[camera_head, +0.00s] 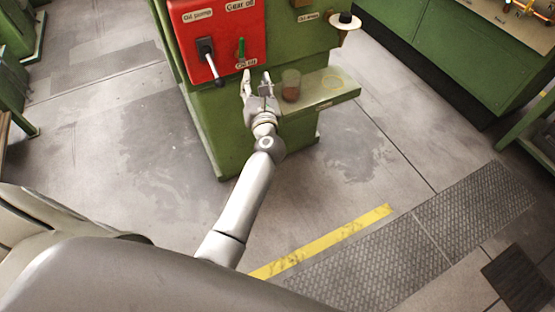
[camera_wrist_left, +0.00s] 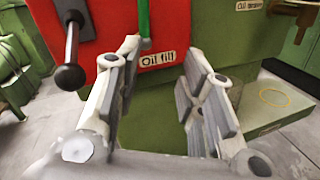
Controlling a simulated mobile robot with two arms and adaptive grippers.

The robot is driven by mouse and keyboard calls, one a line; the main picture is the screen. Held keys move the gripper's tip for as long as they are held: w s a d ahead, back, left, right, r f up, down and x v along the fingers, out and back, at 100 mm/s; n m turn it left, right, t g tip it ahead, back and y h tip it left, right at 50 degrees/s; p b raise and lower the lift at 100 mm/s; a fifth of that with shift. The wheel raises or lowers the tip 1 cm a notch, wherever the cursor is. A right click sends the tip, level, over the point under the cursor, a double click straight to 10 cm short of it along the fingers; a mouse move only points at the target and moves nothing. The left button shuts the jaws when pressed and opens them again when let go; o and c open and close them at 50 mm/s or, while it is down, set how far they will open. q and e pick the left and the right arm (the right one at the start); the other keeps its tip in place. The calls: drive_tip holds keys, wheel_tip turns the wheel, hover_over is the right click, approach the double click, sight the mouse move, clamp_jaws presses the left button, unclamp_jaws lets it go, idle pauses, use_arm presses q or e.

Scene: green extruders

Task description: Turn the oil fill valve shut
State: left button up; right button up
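The oil fill valve shows as a slim green handle (camera_head: 241,48) on the red panel (camera_head: 205,22), just above the label "Oil fill". The handle hangs about straight down in the left wrist view (camera_wrist_left: 144,18), where its upper part is cut off by the frame. My left gripper (camera_head: 256,77) is open and empty in front of the panel's lower edge. In the left wrist view its fingers (camera_wrist_left: 163,62) are spread wide, with the label between their tips. The left fingertip is close below the handle; I cannot tell whether they touch. My right gripper is in neither view.
A black-knobbed lever (camera_head: 208,58) sits left of the valve and also shows in the left wrist view (camera_wrist_left: 70,76). A green ledge (camera_head: 335,88) with a brownish glass (camera_head: 290,84) juts out right of my gripper. Open floor (camera_head: 345,160) lies in front.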

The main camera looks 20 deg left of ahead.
use_arm(q)
drive_tip(key=s+d+f+m+h, duration=0.2)
drive_tip(key=d+f+m+h, duration=0.2)
drive_tip(key=f+m, duration=0.5)
drive_tip(key=s+d+f+m+h, duration=0.3)
drive_tip(key=d+f+m, duration=0.2)
drive_tip(key=f+m, duration=0.5)
wheel_tip(320, 180, down, 3)
drive_tip(key=shift+s+r+h+p, duration=0.15)
drive_tip(key=shift+s+h+p, duration=0.15)
drive_tip(key=shift+s+h, duration=0.1)
drive_tip(key=shift+d, duration=0.1)
drive_tip(key=s+d+f+m+g+h, duration=0.2)
drive_tip(key=s+f+m+g, duration=0.2)
drive_tip(key=s+f+m, duration=0.5)
drive_tip(key=s+d+f+m+g+h, duration=0.1)
drive_tip(key=s+f+m+g+h, duration=0.2)
drive_tip(key=s+f, duration=0.95)
drive_tip(key=s+a+f+m+g+y, duration=0.1)
drive_tip(key=s+a+f+m+g, duration=0.1)
drive_tip(key=s, duration=1.1)
drive_tip(key=s+a+f+m+g+y+p, duration=0.1)
drive_tip(key=s+a+f+m+g, duration=0.2)
drive_tip(key=s, duration=1)
wheel_tip(320, 180, down, 4)
drive_tip(key=m+g, duration=0.2)
drive_tip(key=m, duration=0.3)
drive_tip(key=shift+m+y, duration=0.3)
drive_tip(key=shift+m, duration=0.1)
